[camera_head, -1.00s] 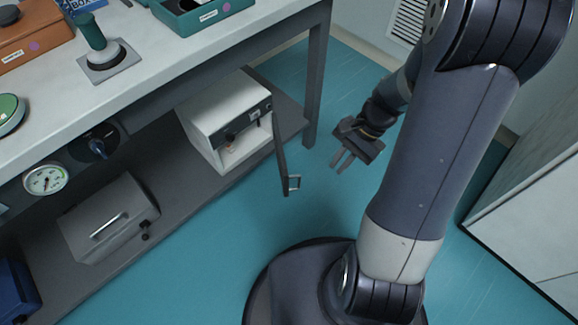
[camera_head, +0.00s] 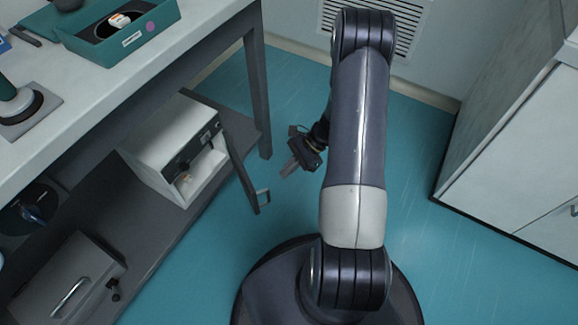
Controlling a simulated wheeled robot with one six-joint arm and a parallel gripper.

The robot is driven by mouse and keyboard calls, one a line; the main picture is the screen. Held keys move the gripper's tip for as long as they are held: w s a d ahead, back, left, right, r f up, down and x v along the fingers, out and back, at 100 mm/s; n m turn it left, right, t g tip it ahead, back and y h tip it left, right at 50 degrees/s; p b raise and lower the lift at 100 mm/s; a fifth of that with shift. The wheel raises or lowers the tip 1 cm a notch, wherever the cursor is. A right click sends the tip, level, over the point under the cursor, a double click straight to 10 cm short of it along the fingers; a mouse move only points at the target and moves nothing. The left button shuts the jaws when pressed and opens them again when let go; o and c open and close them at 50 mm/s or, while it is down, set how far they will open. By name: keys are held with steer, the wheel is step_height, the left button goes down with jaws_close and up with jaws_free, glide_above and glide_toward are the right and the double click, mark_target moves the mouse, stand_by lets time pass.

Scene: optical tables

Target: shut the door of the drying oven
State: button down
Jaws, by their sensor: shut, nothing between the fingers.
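The drying oven (camera_head: 162,143) is a white box on the lower shelf at the left, with dark knobs on its front panel. Its dark door (camera_head: 240,170) stands open, swung out from the right side of the front past the shelf edge. A small metal handle (camera_head: 263,197) sits at the door's free end. The oven's lit inside shows. My gripper (camera_head: 289,170) is shut and empty, to the right of the door and apart from it, above the floor. The arm covers none of the oven.
A grey table leg (camera_head: 257,95) stands behind the door. A grey box with a handle (camera_head: 72,285) shares the lower shelf (camera_head: 160,235). A teal tray (camera_head: 150,42) is on the table. A white cabinet (camera_head: 520,150) is at the right. Teal floor is clear between.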

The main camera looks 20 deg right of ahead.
mark_target(256, 194)
steer(key=shift+s+a+f+b, duration=0.1)
steer(key=shift+a+f+b, duration=0.4)
steer(key=shift+a, duration=0.8)
steer(key=shift+s+a+f+b, duration=0.1)
steer(key=shift+a+f+b, duration=0.15)
steer(key=shift+a+f, duration=0.8)
steer(key=shift+a+f+b, duration=0.35)
steer(key=shift+a, duration=1.2)
